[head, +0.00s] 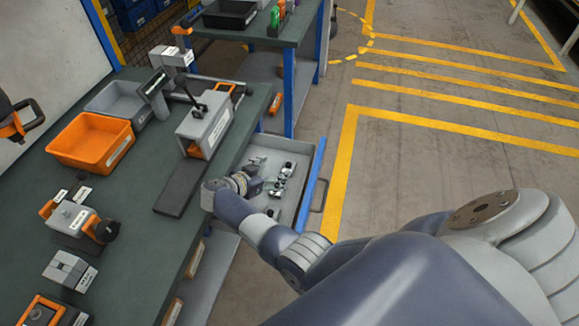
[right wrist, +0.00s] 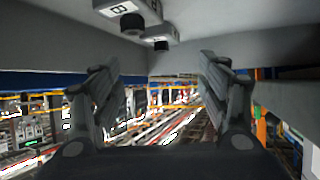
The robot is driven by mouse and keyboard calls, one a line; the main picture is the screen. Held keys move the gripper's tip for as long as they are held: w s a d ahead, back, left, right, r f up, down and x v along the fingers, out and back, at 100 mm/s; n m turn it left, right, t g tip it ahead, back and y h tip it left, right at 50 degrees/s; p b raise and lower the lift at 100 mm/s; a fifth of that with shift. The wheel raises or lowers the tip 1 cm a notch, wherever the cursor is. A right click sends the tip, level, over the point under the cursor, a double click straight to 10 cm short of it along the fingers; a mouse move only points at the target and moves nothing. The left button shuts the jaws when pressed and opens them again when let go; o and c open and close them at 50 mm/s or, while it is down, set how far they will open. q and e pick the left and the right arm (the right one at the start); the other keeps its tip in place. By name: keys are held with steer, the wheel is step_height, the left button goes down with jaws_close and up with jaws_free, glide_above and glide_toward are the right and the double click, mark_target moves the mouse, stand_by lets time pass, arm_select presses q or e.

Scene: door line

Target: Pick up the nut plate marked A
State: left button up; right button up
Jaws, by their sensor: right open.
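In the head view an open grey drawer (head: 300,150) with a blue front holds small metal parts: a group (head: 284,178) towards its middle and another part (head: 272,212) nearer. No letters can be read there. My right gripper (head: 262,185) is inside the drawer, left of the group. In the right wrist view its two fingers (right wrist: 160,95) are spread with nothing between them. At the top of that view is a grey part (right wrist: 128,14) with a dark knob and a label that looks like B. A second similar part (right wrist: 160,36) is beyond it, its label unreadable.
The green workbench (head: 130,220) left of the drawer carries an orange bin (head: 90,142), a grey bin (head: 118,102) and several fixtures. A second table (head: 290,28) stands behind the drawer. The floor to the right is clear, with yellow lines.

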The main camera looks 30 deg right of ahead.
mark_target(288, 165)
steer(key=shift+b+x, duration=0.7)
steer(key=shift+x, duration=0.55)
steer(key=shift+w+d+f, duration=0.1)
steer(key=shift+d+f, duration=0.2)
steer(key=shift+d, duration=0.1)
steer(key=b+x, duration=0.4)
steer(key=shift+f, duration=0.25)
steer(key=shift+w+d+f+b, duration=0.15)
steer(key=shift+d+b, duration=0.3)
arm_select(q)
step_height(288, 165, down, 7)
steer(key=shift+s+a, duration=0.25)
steer(key=shift+a, duration=0.15)
steer(key=shift+d, duration=0.15)
arm_select(e)
steer(key=c, duration=1.6)
